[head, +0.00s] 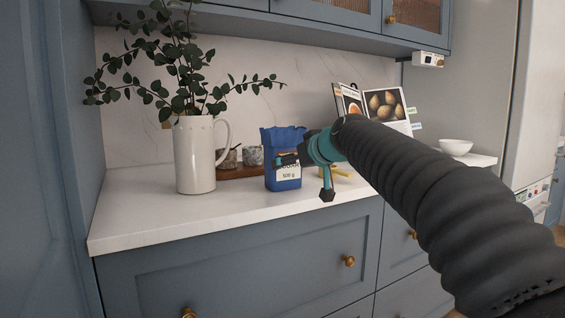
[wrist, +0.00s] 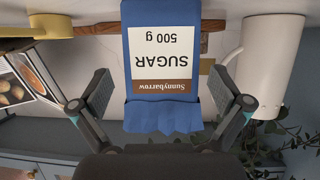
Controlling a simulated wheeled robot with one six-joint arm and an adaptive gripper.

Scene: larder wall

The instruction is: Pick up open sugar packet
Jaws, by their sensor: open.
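The open sugar packet (head: 283,140) is blue with a white label and a ragged top. It stands upright on the white counter. In the wrist view, which is upside down, the packet (wrist: 163,115) fills the middle, with its label reading "SUGAR 500 g". My gripper (head: 306,177) is open at the packet's front right in the head view, one finger overlapping the packet's front. In the wrist view my gripper (wrist: 160,90) has one finger on each side of the packet, with gaps at both sides. I cannot tell how deep the packet sits between the fingers.
A white jug (head: 195,155) with leafy branches stands left of the packet; it also shows in the wrist view (wrist: 268,65). Stone-like cups (head: 252,156) sit on a wooden board (head: 238,172) behind. A recipe book (head: 384,106) and white bowl (head: 456,147) are to the right.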

